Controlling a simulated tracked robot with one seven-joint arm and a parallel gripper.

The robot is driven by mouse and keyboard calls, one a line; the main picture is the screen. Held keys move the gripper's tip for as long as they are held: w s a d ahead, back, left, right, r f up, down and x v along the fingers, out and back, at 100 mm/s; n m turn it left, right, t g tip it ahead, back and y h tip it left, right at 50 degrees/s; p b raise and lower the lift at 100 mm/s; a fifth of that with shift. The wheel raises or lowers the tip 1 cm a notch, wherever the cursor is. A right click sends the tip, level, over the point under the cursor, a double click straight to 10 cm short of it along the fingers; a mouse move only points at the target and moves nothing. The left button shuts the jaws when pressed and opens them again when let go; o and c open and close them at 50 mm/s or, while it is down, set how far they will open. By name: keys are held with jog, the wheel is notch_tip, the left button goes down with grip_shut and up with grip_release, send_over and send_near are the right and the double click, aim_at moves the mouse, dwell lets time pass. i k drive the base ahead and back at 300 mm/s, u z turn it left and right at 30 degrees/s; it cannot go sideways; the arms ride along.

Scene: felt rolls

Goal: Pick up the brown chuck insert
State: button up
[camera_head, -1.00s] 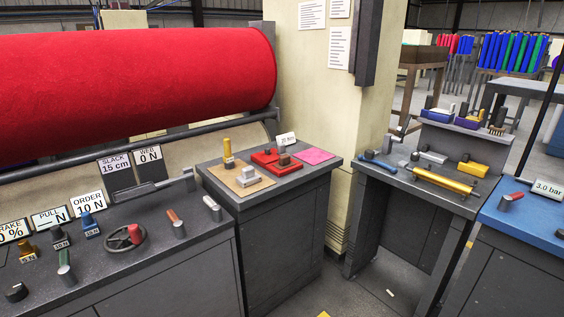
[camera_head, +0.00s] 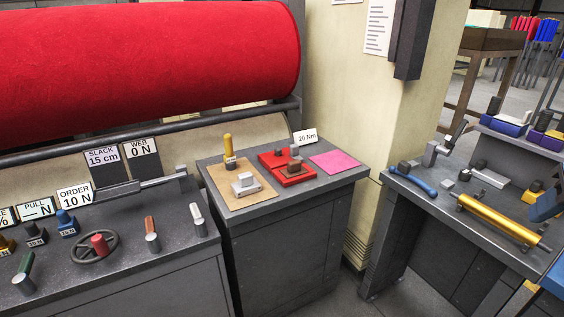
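A small brown block (camera_head: 292,169), which looks like the brown chuck insert, sits on the red tray (camera_head: 271,163) on the middle cabinet. A grey piece shows just above it and a dark block (camera_head: 278,152) stands behind it to the left. The parts are small, so I cannot tell whether the grey piece rests on the brown one. My gripper is not in view.
On the same cabinet (camera_head: 300,200) are a tan mat (camera_head: 220,183) with a yellow-handled tool (camera_head: 228,150) and grey block (camera_head: 245,183), a pink sheet (camera_head: 335,162) and a "20 Nm" sign (camera_head: 305,136). A grey control desk stands left, a cluttered bench (camera_head: 430,207) right.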

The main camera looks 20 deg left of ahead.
aim_at(294, 168)
jog(key=u, duration=0.3)
jog(key=i, duration=1.45)
jog(key=u, duration=0.35)
